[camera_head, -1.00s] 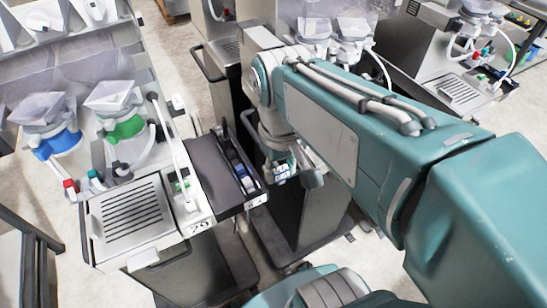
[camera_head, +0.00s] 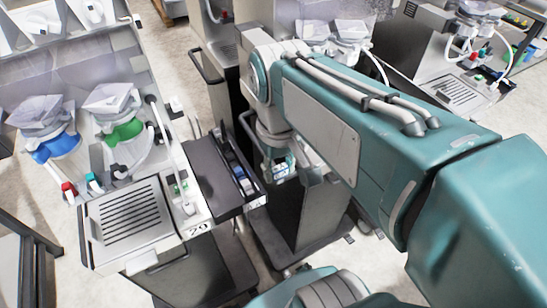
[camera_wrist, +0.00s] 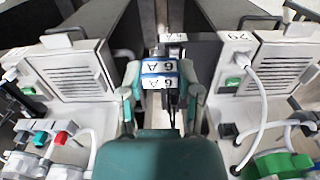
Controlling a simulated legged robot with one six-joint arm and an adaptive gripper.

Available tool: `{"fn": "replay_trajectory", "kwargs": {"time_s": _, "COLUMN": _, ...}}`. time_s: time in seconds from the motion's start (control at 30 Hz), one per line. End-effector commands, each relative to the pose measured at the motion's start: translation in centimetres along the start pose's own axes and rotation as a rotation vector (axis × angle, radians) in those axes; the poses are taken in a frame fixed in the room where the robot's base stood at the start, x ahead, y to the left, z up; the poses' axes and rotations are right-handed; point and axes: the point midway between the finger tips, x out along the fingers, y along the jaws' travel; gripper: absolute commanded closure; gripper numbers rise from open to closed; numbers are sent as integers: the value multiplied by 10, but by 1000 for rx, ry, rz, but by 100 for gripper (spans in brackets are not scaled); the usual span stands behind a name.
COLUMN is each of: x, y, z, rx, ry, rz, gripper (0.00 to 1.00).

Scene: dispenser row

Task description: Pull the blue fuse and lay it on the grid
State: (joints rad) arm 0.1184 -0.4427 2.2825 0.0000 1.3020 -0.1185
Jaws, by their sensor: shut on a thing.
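My gripper (camera_wrist: 163,92) is shut on the blue fuse (camera_wrist: 158,82), a white block with a blue band and "6 A" labels, held between the two teal fingers. In the head view my gripper (camera_head: 280,160) hangs below the arm, right of the dark drawer, with the fuse (camera_head: 283,171) partly hidden by it. The slotted metal grid (camera_head: 130,213) lies on the front of the left dispenser, well left of the gripper, and its slots look bare. In the wrist view one grid (camera_wrist: 75,75) shows at left and another (camera_wrist: 286,70) at right.
The dark drawer (camera_head: 208,176) sticks out right of the grid, with blue and white parts inside. A white hose (camera_head: 142,165), a red tap (camera_head: 69,190) and a teal tap (camera_head: 94,182) stand behind the grid. A steel cabinet (camera_head: 318,205) is beside my gripper.

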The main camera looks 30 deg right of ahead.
Motion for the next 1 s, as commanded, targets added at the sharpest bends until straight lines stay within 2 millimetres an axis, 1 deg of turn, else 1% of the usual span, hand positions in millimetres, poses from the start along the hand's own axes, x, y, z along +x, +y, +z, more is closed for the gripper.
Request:
{"fn": "replay_trajectory", "kwargs": {"time_s": 0.17, "x": -3, "y": 0, "z": 0, "rx": 0, "ry": 2, "rz": 0, "gripper": 76}}
{"fn": "replay_trajectory", "kwargs": {"time_s": 0.6, "x": -30, "y": 0, "z": 0, "rx": 0, "ry": 1, "rz": 0, "gripper": 76}}
{"fn": "replay_trajectory", "kwargs": {"time_s": 1.0, "x": -30, "y": 0, "z": 0, "rx": 0, "ry": 0, "rz": -1, "gripper": 76}}
